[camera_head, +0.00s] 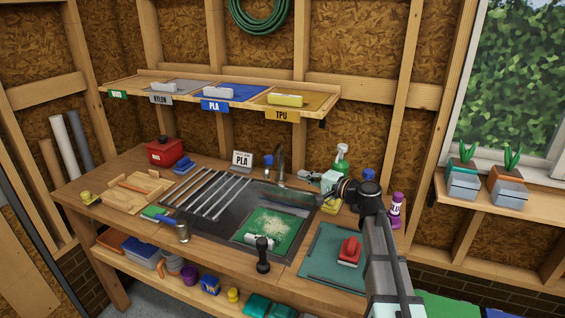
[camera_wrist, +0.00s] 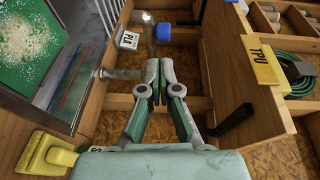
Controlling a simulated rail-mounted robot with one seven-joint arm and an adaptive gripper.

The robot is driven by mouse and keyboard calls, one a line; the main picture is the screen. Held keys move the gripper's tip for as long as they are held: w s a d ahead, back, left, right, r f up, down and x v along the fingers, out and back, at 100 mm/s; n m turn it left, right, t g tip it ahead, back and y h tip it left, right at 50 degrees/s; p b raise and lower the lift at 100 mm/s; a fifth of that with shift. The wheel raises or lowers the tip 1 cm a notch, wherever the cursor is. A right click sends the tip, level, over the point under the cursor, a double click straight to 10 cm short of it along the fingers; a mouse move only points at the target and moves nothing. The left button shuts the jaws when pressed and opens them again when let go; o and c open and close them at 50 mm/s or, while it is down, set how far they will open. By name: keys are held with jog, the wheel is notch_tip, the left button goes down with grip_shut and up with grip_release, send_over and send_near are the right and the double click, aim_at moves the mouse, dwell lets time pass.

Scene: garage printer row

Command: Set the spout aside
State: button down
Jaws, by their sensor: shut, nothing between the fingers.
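The tap with its curved metal spout (camera_head: 282,160) stands at the back edge of the sink (camera_head: 187,231). In the wrist view, the metal tap (camera_wrist: 150,38) shows just beyond my fingertips, and a grey metal bar (camera_wrist: 122,73) lies left of them. I cannot tell which part of the tap that bar is. My gripper (camera_head: 306,177) is at the back of the sink, right of the tap. In the wrist view, my gripper (camera_wrist: 157,88) has its fingertips together and empty. It appears close to the tap; contact cannot be told.
A green board with pale crumbs (camera_head: 268,228) lies in the sink's right part. A PLA sign (camera_head: 242,159) stands left of the tap. A green spray bottle (camera_head: 341,158) stands behind my arm. The spool shelf (camera_head: 321,103) runs above the bench.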

jog(key=shift+d+r, duration=0.2)
jog(key=shift+d, duration=0.35)
jog(key=shift+d+r, duration=0.2)
jog(key=shift+d, duration=0.3)
jog(key=shift+a, duration=0.1)
jog(key=p, duration=0.5)
send_near(272, 160)
jog(key=shift+x, duration=3.6)
jog(key=shift+f+m+t, duration=0.1)
jog(key=shift+m+t, duration=0.2)
